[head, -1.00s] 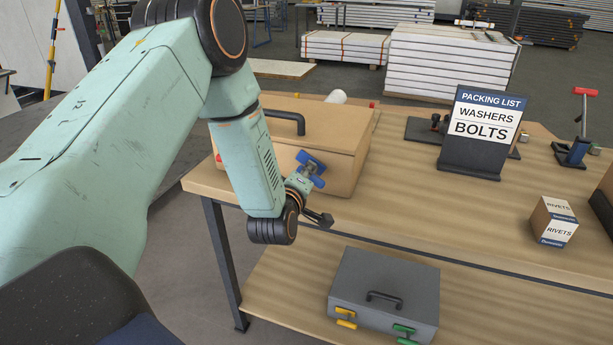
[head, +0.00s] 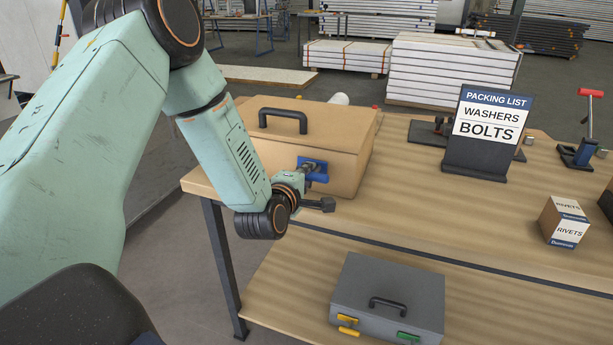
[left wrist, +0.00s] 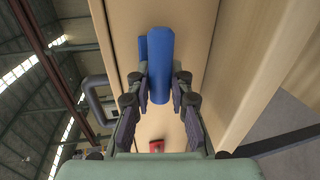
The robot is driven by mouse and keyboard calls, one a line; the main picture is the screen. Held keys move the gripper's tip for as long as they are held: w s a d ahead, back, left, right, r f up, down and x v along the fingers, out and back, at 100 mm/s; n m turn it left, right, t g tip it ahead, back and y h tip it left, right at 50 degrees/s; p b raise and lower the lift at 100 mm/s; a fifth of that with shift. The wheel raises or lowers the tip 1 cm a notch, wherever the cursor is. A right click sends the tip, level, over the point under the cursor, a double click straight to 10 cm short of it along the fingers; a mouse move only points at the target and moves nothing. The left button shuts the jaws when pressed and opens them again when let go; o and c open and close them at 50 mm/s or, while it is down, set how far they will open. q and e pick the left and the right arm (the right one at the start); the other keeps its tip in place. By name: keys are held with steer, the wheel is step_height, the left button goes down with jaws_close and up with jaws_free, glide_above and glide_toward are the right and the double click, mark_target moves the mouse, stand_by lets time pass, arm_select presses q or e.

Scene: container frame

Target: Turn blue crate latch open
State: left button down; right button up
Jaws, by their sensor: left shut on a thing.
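The tan crate (head: 345,142) with a dark handle on its lid stands on the table top at the left. Its blue latch (head: 315,167) is on the front face, with its bar nearly level in the head view. My left gripper (head: 306,172) is at the latch, partly covering it. In the left wrist view the gripper (left wrist: 158,88) has its fingers closed on both sides of the blue latch (left wrist: 162,62). A red latch (left wrist: 157,146) shows lower on the same face. My right gripper is out of view.
A grey crate (head: 385,285) with yellow and green latches lies on the lower shelf. A packing list sign (head: 490,130) and a rivets box (head: 566,222) stand to the right. The table between crate and sign is mostly clear.

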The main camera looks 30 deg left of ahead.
arm_select(q)
steer(key=shift+d+f, duration=0.15)
steer(key=c, duration=1.2)
jaws_free()
steer(key=v, duration=1.2)
steer(key=s+d+f+m+g+h, duration=0.2)
steer(key=s+d+f+m+g, duration=0.2)
steer(key=f+m, duration=0.35)
steer(key=s+d+f+m+g+h, duration=0.2)
steer(key=s+d+f+m+g, duration=0.3)
steer(key=f, duration=0.3)
steer(key=s+d+f+m+g, duration=0.1)
steer(key=s+f+m+g, duration=0.1)
steer(key=s+f, duration=0.2)
steer(key=s+f+m+g, duration=0.2)
steer(key=s+f+m, duration=0.1)
steer(key=s, duration=0.6)
steer(key=s+d+f+m+g, duration=0.1)
steer(key=s+f+m+g, duration=0.1)
steer(key=s, duration=0.4)
steer(key=shift+s+d+f+m, duration=0.15)
steer(key=shift+d+f+m, duration=0.1)
steer(key=shift+f, duration=0.4)
steer(key=shift+s+d+f+m, duration=0.1)
steer(key=shift+f+m, duration=0.1)
steer(key=shift+f, duration=0.5)
